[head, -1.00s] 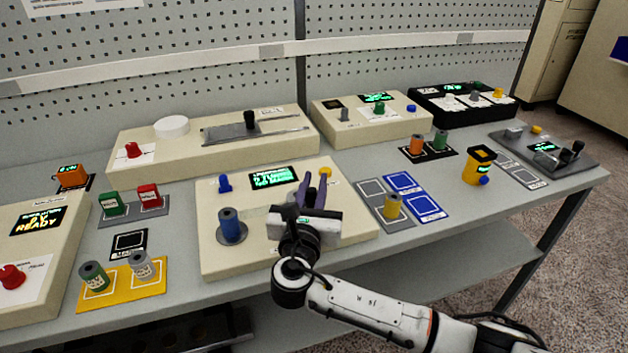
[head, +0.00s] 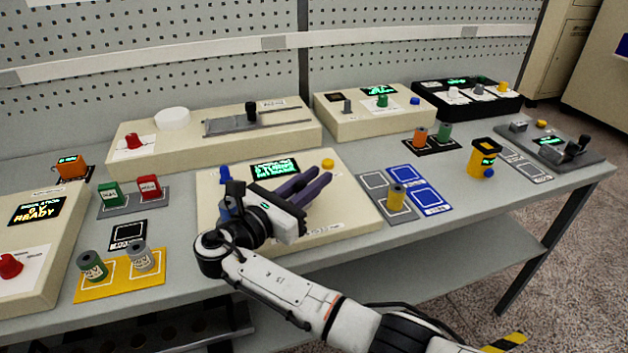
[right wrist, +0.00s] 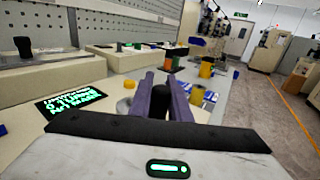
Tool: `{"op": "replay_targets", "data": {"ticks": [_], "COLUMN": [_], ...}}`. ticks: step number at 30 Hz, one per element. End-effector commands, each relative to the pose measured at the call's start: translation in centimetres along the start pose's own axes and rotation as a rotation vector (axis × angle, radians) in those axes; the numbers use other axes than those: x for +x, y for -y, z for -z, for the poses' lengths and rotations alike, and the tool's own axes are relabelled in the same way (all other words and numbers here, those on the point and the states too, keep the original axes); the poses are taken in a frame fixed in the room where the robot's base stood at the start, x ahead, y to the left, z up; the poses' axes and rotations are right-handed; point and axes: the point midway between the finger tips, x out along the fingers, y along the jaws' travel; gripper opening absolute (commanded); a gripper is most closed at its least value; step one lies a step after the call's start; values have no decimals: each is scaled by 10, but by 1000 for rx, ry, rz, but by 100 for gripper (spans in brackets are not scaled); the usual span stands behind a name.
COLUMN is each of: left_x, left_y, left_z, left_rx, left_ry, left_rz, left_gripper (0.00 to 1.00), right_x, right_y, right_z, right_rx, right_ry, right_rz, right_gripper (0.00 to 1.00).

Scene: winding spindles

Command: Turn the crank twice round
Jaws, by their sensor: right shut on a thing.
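The winding box (head: 345,222) is a cream box in the middle of the bench in the head view. In the right wrist view, the fingers are closed around an upright black crank handle (right wrist: 161,100). In the head view the handle and the crank arm are hidden by the gripper. A green-lit display (head: 274,168) and a yellow knob (head: 327,164) are behind the fingers. The blue spool on the box is mostly covered by my right wrist. My left gripper is not in view.
A blue knob (head: 224,173) stands on the box's back left. To the right is a grey and blue mat (head: 374,180) with a yellow spool (head: 396,197). To the left is a yellow tray (head: 118,285) with two spools. Another cream box (head: 180,150) stands behind.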

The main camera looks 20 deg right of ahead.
Motion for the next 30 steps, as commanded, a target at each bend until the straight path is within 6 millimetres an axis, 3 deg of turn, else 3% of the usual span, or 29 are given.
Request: {"op": "replay_targets", "data": {"ticks": [10, 11, 14, 23, 30], "left_x": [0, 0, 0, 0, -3], "left_y": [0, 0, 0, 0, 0], "left_z": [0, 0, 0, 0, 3], "left_rx": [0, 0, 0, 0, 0], "left_ry": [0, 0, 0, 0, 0], "left_rz": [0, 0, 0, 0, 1], "left_gripper": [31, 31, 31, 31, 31], "right_x": [1, 1, 1, 1, 0], "right_y": [0, 0, 0, 0, -1], "right_z": [-2, -2, -2, -3, -36], "right_rx": [4, 4, 4, 3, 8], "right_ry": [3, 3, 3, 2, 2], "right_rz": [1, 1, 1, 1, 0], "right_gripper": [0, 22, 36, 36, 36]}}
